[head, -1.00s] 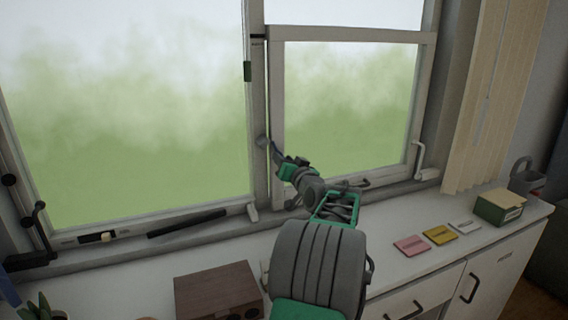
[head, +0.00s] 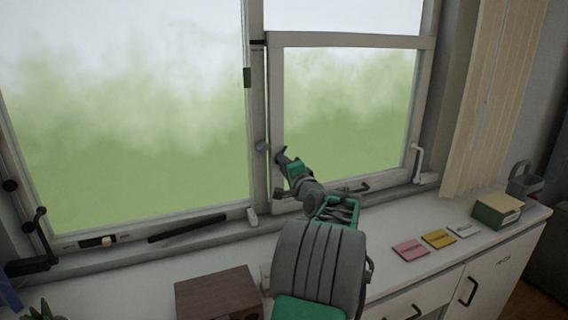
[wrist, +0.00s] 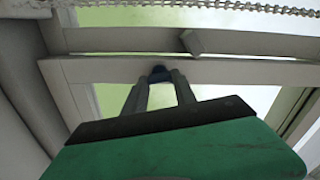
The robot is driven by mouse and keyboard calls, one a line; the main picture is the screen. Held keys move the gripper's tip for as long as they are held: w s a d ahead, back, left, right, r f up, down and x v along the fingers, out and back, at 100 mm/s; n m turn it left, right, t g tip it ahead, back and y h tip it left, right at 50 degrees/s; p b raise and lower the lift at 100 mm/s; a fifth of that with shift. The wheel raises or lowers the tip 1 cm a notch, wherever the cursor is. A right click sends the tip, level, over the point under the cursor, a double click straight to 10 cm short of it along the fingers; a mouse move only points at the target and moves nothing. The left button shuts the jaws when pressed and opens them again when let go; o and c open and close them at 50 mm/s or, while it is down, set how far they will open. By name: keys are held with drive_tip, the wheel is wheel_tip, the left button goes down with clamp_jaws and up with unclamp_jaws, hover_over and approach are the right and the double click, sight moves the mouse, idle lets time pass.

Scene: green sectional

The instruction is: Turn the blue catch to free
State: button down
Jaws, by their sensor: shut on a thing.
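The blue catch (wrist: 158,75) is a small dark blue piece at the window frame, seen at the fingertips in the wrist view. In the head view only a small blue bit (head: 282,150) shows at the left stile of the right sash. My gripper (head: 281,158) reaches that stile and is shut on the catch. In the wrist view its two grey fingers (wrist: 160,82) converge on the catch from either side and hide part of it. The catch's exact angle is hard to tell.
A grey round knob (head: 262,146) is on the post just left of my gripper. A white handle (head: 417,162) is at the sash's right side. A wooden box (head: 217,290), coloured pads (head: 438,238) and a green box (head: 497,209) stand on the counter.

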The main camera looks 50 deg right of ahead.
drive_tip(key=shift+m+p, duration=0.5)
drive_tip(key=shift+m, duration=0.8)
drive_tip(key=c, duration=1)
unclamp_jaws()
drive_tip(key=b+v, duration=0.1)
drive_tip(key=v, duration=0.7)
drive_tip(key=shift+b, duration=0.35)
drive_tip(key=shift+d, duration=0.1)
